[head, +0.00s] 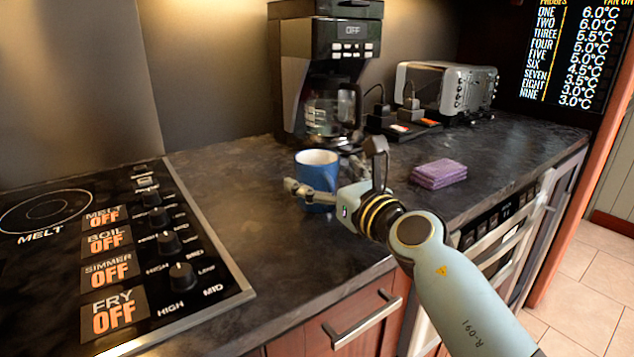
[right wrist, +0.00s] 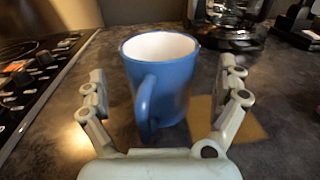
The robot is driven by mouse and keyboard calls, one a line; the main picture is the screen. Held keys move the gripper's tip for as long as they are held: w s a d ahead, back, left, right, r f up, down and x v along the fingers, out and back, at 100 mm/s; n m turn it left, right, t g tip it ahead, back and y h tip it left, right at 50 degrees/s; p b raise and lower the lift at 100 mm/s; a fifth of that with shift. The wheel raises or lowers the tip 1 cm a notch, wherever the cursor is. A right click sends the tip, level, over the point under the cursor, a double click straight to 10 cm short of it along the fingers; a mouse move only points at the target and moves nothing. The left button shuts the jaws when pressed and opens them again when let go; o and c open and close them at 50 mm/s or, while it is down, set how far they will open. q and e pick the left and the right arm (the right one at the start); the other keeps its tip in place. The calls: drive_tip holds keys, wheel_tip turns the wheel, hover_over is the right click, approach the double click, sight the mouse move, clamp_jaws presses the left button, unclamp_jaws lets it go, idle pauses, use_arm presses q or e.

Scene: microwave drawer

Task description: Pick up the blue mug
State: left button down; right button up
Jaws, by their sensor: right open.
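A blue mug (head: 316,166) with a white inside stands upright on the dark countertop in front of the coffee maker. In the right wrist view the mug (right wrist: 172,85) stands between the open fingers, its handle turned toward the palm. My right gripper (right wrist: 165,92) is open, with one finger on each side of the mug and a visible gap on both sides. In the head view the right gripper (head: 322,175) reaches in from the right and its near finger covers part of the mug. My left gripper is not in view.
A coffee maker (head: 333,50) stands behind the mug. A stove top (head: 60,262) with knobs lies to the left. The counter (head: 262,235) left and front of the mug is clear.

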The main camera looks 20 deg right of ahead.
sight(329, 161)
drive_tip(key=c, duration=1.8)
drive_tip(key=shift+o, duration=0.2)
drive_tip(key=shift+r, duration=0.1)
drive_tip(key=shift+r+p, duration=0.45)
drive_tip(key=shift+r, duration=0.1)
drive_tip(key=r+p, duration=0.1)
drive_tip(key=r, duration=0.1)
drive_tip(key=r+p, duration=0.1)
drive_tip(key=r, duration=0.1)
drive_tip(key=shift+w+d, duration=0.15)
drive_tip(key=shift+d, duration=0.25)
drive_tip(key=w+d+r+p, duration=0.1)
drive_tip(key=w+d+r, duration=0.3)
drive_tip(key=d, duration=0.5)
drive_tip(key=shift+w+d+r, duration=0.35)
drive_tip(key=shift+d+r, duration=0.05)
drive_tip(key=shift+r, duration=0.5)
